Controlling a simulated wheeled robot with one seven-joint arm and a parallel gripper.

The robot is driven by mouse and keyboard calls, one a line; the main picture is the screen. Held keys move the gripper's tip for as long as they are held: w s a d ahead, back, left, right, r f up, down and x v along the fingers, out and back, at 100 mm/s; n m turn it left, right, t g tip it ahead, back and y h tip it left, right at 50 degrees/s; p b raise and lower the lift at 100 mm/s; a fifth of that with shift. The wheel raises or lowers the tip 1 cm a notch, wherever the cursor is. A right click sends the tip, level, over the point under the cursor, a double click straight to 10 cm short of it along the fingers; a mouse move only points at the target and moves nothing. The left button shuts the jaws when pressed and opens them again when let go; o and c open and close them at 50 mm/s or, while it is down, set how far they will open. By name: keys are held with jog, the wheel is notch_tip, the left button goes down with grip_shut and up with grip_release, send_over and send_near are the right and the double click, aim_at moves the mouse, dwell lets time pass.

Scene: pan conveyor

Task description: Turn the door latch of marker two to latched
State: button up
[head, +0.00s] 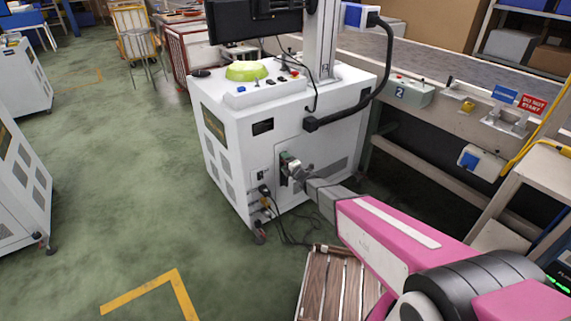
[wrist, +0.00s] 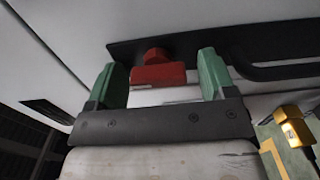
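A white marker cabinet (head: 235,145) stands in the middle of the head view. My gripper (head: 288,165) is at its right-hand side face, low down. In the wrist view a red latch (wrist: 158,75) sits on a dark plate (wrist: 190,45). Its bar lies roughly crosswise in the picture, below a red hub. My gripper (wrist: 163,80) is open, one green finger on each side of the latch with gaps showing. Contact cannot be made out. In the head view the latch is hidden by my gripper.
A dark bar handle (wrist: 285,68) is right of the latch. A yellow fitting (wrist: 297,132) is lower right. Cables (head: 280,225) hang by the cabinet's foot. A wooden slatted pallet (head: 335,285) lies below my arm. A box marked 2 (head: 408,92) sits at the conveyor.

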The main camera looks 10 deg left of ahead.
jog(key=v, duration=1.1)
jog(key=shift+w, duration=0.1)
dwell(0.4)
